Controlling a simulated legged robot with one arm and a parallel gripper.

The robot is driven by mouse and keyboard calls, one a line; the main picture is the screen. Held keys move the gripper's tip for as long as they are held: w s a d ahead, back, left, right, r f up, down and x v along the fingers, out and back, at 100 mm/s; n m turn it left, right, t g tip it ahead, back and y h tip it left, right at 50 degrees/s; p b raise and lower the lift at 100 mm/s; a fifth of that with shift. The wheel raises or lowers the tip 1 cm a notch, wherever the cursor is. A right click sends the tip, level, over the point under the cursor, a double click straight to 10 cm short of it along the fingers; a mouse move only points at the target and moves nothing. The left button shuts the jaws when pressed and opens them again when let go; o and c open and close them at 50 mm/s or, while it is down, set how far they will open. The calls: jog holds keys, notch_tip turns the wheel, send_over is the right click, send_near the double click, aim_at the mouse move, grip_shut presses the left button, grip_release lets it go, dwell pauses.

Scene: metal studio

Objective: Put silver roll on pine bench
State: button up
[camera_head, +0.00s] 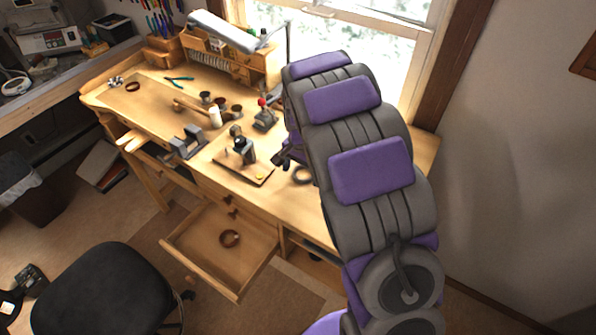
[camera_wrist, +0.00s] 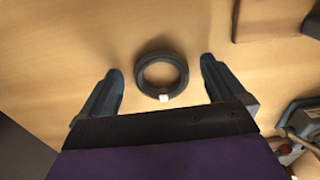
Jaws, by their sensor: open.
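A dark grey roll, the likely silver roll (camera_wrist: 162,92), lies flat on a pale wooden surface in the wrist view, a small white patch on its near edge. In the wrist view my gripper (camera_wrist: 161,68) is open, one finger on each side of the roll, with gaps on both sides. Nothing is held. I cannot tell the height of the fingertips above the bench.
A tray (camera_head: 240,171) with a dark tool stands left of my gripper. An open drawer (camera_head: 215,258) below the bench front holds a brown roll (camera_head: 230,239). A black stool (camera_head: 105,290) is at the front left.

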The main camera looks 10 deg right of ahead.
notch_tip(320, 180, up, 11)
jog(key=p, duration=0.3)
jog(key=s+r+n, duration=0.2)
jog(key=s+r, duration=0.1)
jog(key=s, duration=0.5)
jog(key=s+r+n, duration=0.1)
jog(key=s+r, duration=0.3)
jog(key=s, duration=0.4)
jog(key=s+f+n+g, duration=0.1)
jog(key=s+n, duration=0.5)
jog(key=s, duration=1.5)
jog(key=shift+s+f+g, duration=0.25)
jog(key=shift+f+g, duration=0.05)
jog(key=shift+g, duration=0.1)
